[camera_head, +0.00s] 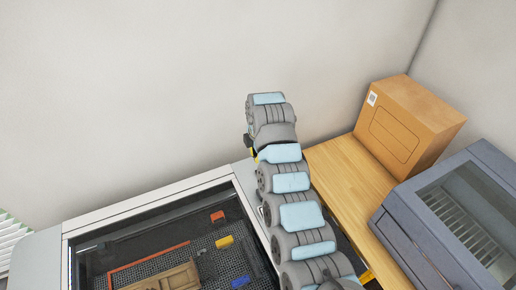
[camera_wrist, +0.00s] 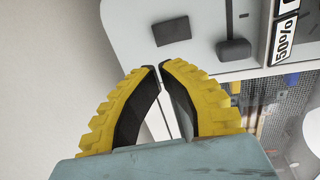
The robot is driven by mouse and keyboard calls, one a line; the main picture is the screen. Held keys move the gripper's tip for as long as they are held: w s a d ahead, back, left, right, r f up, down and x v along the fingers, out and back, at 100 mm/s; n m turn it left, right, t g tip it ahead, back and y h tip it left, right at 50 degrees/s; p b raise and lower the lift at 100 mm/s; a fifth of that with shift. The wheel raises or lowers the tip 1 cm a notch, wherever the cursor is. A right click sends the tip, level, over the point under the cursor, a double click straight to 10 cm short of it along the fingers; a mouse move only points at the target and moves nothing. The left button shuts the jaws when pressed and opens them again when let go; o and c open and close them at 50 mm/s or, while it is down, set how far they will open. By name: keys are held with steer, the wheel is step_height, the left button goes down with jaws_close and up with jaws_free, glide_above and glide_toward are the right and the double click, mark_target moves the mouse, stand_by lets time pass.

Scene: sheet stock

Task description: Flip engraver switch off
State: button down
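The engraver (camera_head: 148,207) is a light-framed machine with a dark glass top in the head view, lower left. In the wrist view its pale panel (camera_wrist: 200,14) carries a flat dark rectangle (camera_wrist: 171,31) and a dark piece with a stem (camera_wrist: 234,49) to its right. I cannot tell for sure which is the switch or its position. My gripper (camera_wrist: 160,68) has yellow ribbed fingers with dark pads. Its tips are nearly together, with nothing seen between them, and appear just below the dark rectangle in the picture.
Coloured pieces and a wooden piece (camera_head: 168,279) show under the engraver's glass. To the right, a wooden table (camera_head: 345,172) holds a cardboard box (camera_head: 400,125). A blue-grey machine (camera_head: 450,215) stands at the right. A wall is behind. A 50% label (camera_wrist: 284,36) borders the panel.

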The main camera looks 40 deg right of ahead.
mark_target(256, 171)
steer(key=shift+w+d+f+p, duration=0.1)
steer(key=shift+f+p, duration=0.15)
steer(key=shift+f, duration=0.8)
steer(key=shift+w+a+f+p, duration=0.15)
steer(key=shift+f+p, duration=0.15)
steer(key=shift+f, duration=0.75)
steer(key=shift+w+d+f+p, duration=0.15)
steer(key=shift+f+p, duration=0.1)
steer(key=shift+f, duration=1.8)
steer(key=shift+w, duration=0.1)
steer(key=shift+w+f+b, duration=0.1)
steer(key=shift+f+b, duration=0.35)
steer(key=shift+b, duration=0.1)
steer(key=shift+r, duration=0.2)
steer(key=shift+d+r+p, duration=0.1)
steer(key=shift+r+p, duration=0.6)
steer(key=shift+p, duration=0.1)
